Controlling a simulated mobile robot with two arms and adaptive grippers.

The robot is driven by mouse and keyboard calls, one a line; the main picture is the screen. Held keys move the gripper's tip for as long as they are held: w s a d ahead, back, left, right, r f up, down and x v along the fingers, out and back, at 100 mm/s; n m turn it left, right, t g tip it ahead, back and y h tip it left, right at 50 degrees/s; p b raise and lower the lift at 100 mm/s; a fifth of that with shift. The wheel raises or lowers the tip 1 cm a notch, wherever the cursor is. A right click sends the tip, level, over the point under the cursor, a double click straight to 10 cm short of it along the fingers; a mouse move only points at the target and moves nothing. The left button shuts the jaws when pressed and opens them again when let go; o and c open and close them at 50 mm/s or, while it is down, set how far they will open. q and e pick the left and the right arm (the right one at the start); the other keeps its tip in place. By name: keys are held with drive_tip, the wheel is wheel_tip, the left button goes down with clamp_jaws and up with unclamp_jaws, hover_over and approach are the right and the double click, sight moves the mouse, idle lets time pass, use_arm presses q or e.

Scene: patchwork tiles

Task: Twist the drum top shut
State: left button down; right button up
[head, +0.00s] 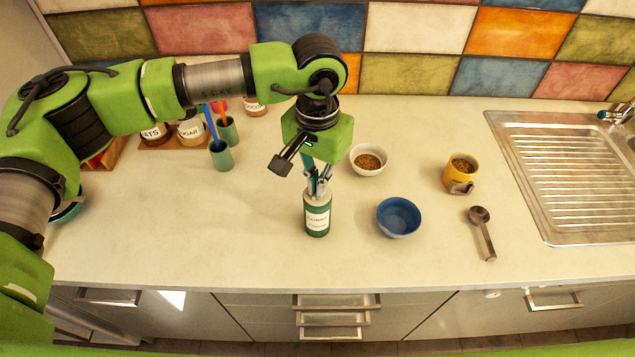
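The drum appears to be the small dark green container (317,222) with a white label, standing upright on the counter at the middle. My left gripper (318,186) points straight down over it, with its fingertips at the top of the container. The fingers hide the drum top, so I cannot tell how it sits or whether they press on it. My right gripper is not in view.
A blue bowl (399,217) stands close to the right of the container, and a white bowl (368,160) behind it. Green cups (222,157) and jars (190,130) stand back left. The front-left counter is clear.

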use_arm(q)
drive_tip(key=shift+f+m+b, duration=0.15)
drive_tip(key=shift+m+b, duration=1.25)
drive_tip(key=shift+b, duration=0.1)
drive_tip(key=shift+f+m+b, duration=0.1)
drive_tip(key=shift+m+b, duration=1.05)
drive_tip(key=shift+m, duration=0.25)
drive_tip(key=shift+r+b, duration=0.2)
drive_tip(key=shift+b, duration=0.15)
drive_tip(key=shift+r, duration=0.1)
